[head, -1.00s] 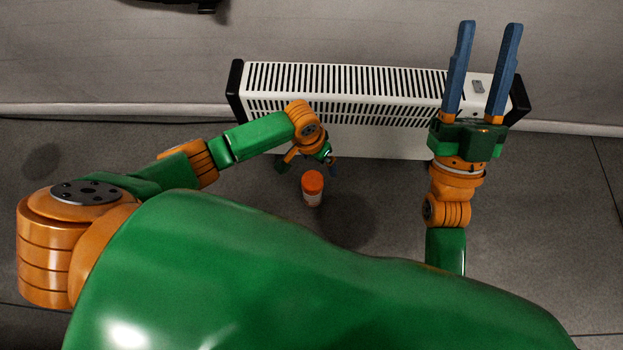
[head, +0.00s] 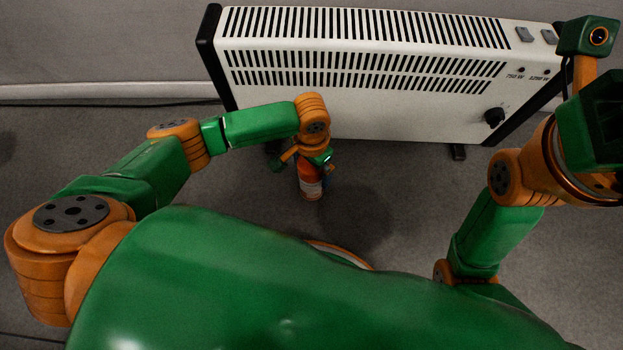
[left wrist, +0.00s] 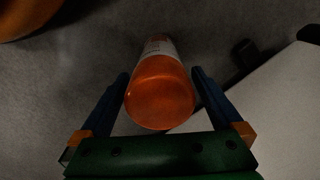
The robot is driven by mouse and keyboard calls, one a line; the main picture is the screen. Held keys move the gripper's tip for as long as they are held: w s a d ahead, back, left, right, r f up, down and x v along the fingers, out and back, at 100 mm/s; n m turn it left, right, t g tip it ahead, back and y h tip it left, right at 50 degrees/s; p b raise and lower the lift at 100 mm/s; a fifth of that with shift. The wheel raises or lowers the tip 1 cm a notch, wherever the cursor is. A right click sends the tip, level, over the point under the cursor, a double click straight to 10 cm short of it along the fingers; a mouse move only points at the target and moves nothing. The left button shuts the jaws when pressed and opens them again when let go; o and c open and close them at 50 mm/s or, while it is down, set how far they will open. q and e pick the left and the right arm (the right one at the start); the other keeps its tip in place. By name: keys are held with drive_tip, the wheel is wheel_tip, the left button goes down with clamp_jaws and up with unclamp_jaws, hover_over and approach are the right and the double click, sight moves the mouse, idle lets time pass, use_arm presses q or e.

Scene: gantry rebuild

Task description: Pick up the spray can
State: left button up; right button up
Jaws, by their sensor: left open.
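The spray can (head: 311,184) is orange with a whitish label band and stands on the grey floor in front of the white heater. In the left wrist view the can (left wrist: 160,100) shows its round orange end close to the camera. My left gripper (left wrist: 161,80) is open, with one blue finger on each side of the can. Small gaps seem to show between fingers and can. In the head view my left gripper (head: 308,168) is over the can and partly hides it. My right wrist is at the right edge of the head view, its fingers out of view.
The white slotted heater (head: 370,100) stands just behind the can, with a black knob (head: 494,117) at its right. It also fills the right side of the left wrist view (left wrist: 285,105). A dark cable runs along the wall base at left. The floor around the can is clear.

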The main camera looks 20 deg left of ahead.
use_arm(q)
drive_tip(key=shift+f, duration=0.15)
drive_tip(key=c, duration=1.5)
drive_tip(key=shift+c, duration=0.2)
